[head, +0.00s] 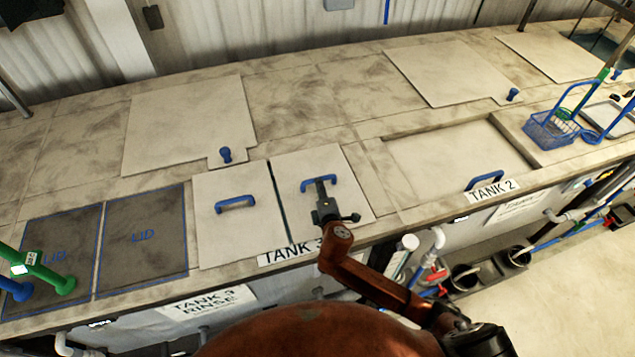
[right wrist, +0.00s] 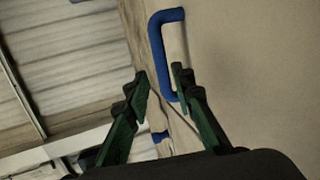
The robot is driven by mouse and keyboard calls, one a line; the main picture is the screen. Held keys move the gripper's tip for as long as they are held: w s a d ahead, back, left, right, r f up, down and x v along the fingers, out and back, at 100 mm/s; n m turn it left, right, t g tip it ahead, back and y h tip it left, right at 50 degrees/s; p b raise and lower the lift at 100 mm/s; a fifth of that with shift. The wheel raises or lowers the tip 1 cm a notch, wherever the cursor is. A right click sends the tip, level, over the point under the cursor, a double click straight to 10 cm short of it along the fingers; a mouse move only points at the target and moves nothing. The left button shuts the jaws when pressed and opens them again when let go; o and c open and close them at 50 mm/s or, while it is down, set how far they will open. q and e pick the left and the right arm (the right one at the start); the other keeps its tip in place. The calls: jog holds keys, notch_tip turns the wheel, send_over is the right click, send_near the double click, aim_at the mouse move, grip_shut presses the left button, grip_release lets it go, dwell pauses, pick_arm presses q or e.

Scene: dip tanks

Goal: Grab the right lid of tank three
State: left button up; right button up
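Tank three has two pale lids side by side, behind the "TANK 3" label (head: 288,252). The right lid (head: 292,172) has a blue handle (head: 306,186) and lies flat; the left lid (head: 240,235) has its own blue handle (head: 236,204). My right gripper (head: 321,187) is over the right lid at its handle. In the right wrist view the two green fingers of this gripper (right wrist: 158,82) stand apart, with the lower part of the blue handle (right wrist: 156,60) between them. Whether they touch the handle is unclear. My left gripper is not in view.
Two dark lids (head: 143,240) marked "LID" lie left of tank three. Green and blue handled items (head: 48,275) stand at the left edge. Tank two's recess (head: 455,165) and a blue wire basket (head: 552,130) are to the right. Pale panels (head: 185,120) lie behind.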

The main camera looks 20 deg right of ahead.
jog(key=shift+w+d, duration=0.1)
jog(key=shift+w, duration=0.45)
jog(key=shift+p+x, duration=0.45)
jog(key=shift+x, duration=0.5)
jog(key=x, duration=0.2)
jog(key=shift+w+d+f, duration=0.25)
jog(key=shift+f, duration=0.05)
jog(key=shift+w+f, duration=0.15)
jog(key=shift+w, duration=0.2)
jog(key=shift+c, duration=0.4)
grip_shut()
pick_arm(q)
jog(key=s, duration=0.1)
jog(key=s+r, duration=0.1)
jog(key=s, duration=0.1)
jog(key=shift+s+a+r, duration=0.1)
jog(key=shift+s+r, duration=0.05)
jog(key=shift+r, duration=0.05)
